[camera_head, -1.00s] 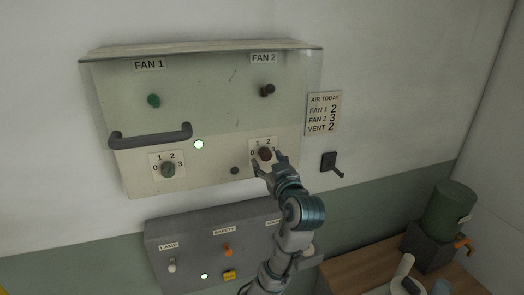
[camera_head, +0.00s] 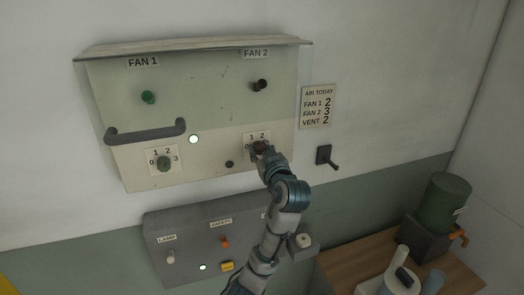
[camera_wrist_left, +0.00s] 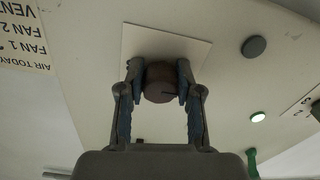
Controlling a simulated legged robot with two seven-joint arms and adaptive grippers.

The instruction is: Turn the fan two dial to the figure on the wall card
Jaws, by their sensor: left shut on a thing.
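The fan two dial (camera_head: 260,147) is a dark brown round knob on a white plate at the lower right of the pale panel. In the head view 1 and 2 show above it, and the gripper hides the 3. My left gripper (camera_head: 264,153) is shut on the dial. In the left wrist view its two fingers (camera_wrist_left: 160,72) press the dial (camera_wrist_left: 158,90) from both sides. A dark line on the dial points right in that view; no figures are readable on its plate there. The wall card (camera_head: 318,106) reads FAN 1 2, FAN 2 3, VENT 2. My right gripper is out of view.
A black crank (camera_head: 326,156) sits right of the panel. A grey box (camera_head: 190,240) with switches is below. A wooden table (camera_head: 335,272) stands lower right.

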